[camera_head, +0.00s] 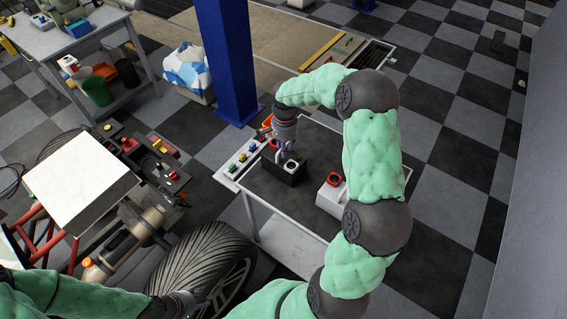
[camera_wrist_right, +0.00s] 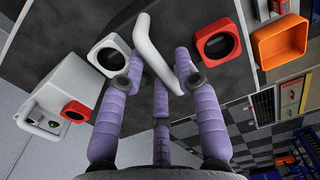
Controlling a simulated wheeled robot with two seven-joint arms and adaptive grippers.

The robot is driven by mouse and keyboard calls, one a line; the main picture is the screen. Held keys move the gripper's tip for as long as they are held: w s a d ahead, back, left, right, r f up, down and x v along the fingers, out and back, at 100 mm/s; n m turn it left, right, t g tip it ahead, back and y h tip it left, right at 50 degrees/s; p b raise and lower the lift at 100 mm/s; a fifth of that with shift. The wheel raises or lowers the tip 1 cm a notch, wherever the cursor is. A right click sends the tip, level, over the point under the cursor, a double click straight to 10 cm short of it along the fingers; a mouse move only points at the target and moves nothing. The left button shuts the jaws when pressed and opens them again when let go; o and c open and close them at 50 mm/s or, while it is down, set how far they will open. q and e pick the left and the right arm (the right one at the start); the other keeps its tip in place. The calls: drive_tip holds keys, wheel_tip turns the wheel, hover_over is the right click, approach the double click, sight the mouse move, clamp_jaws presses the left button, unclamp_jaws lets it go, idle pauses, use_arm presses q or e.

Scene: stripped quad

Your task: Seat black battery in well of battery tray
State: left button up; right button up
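The black battery (camera_head: 284,172) is a dark block on the dark-topped cart, with a white collar (camera_wrist_right: 108,55), a red collar (camera_wrist_right: 218,44) and a white bar handle (camera_wrist_right: 153,50) on top. My right gripper (camera_wrist_right: 159,62) is over it, its purple fingers on both sides of the handle. Small gaps seem to show between fingers and handle, so it looks open. In the head view, the right gripper (camera_head: 282,150) is close above the battery. My left gripper (camera_head: 205,303) is low beside the tyre, its fingers unclear. I cannot clearly make out the battery tray's well.
A white block with a red collar (camera_head: 333,180) stands on the cart, right of the battery. An orange bin (camera_wrist_right: 283,43) is beyond the battery. The quad's large tyre (camera_head: 208,262) and a white panel (camera_head: 80,180) are at left. A blue column (camera_head: 228,60) rises behind the cart.

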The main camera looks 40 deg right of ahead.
clamp_jaws()
drive_tip(key=shift+w+d+r, duration=0.1)
drive_tip(key=shift+w+r, duration=0.05)
drive_tip(key=shift+r, duration=0.1)
